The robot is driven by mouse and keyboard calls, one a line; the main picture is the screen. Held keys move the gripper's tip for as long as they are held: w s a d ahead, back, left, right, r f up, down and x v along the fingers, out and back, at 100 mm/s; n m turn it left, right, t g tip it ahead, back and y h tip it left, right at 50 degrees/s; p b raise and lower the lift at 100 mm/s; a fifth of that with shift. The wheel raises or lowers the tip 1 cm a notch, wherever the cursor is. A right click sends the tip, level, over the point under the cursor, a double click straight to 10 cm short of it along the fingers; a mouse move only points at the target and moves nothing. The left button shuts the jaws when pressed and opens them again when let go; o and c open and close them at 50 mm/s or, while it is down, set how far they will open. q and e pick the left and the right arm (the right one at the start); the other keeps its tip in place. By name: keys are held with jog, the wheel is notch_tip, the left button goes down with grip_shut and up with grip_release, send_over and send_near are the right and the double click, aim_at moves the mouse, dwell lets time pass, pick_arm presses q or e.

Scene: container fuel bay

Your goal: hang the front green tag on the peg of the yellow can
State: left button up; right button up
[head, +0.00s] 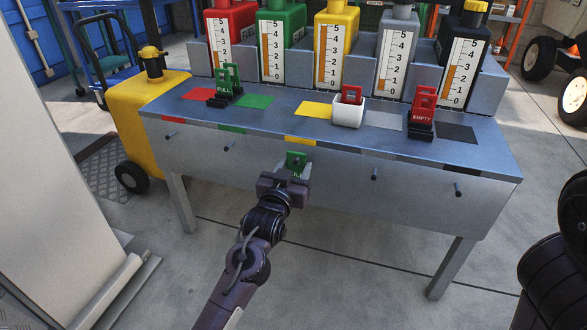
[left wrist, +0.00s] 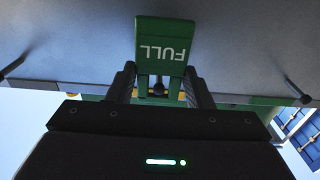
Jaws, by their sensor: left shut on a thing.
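My left gripper (head: 290,178) is shut on a green tag (head: 296,160) in front of the bench's front face, just below the yellow edge strip (head: 302,140). In the left wrist view the tag (left wrist: 163,40) shows its word FULL inverted, between the two fingers (left wrist: 160,88). A small dark round end (left wrist: 158,89) shows by the tag there; I cannot tell whether it is the peg or whether the tag is on it. In the head view the tag and gripper hide that peg's place. The yellow can (head: 335,35) stands on the bench's back row. My right gripper is out of view.
Bare pegs (head: 226,148) (head: 374,173) stick out on both sides of the tag. Another green FULL tag (head: 229,78) stands on the bench top (head: 275,115), with a white cup (head: 347,115) holding a red tag and a red EMPTY tag (head: 424,104). Floor below is clear.

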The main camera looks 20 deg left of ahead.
pick_arm(q)
jog(key=shift+w, duration=0.3)
jog(key=shift+f, duration=0.15)
jog(key=shift+w+f+p, duration=0.1)
jog(key=shift+f+p, duration=0.15)
jog(key=shift+p, duration=0.05)
jog(key=o, duration=1)
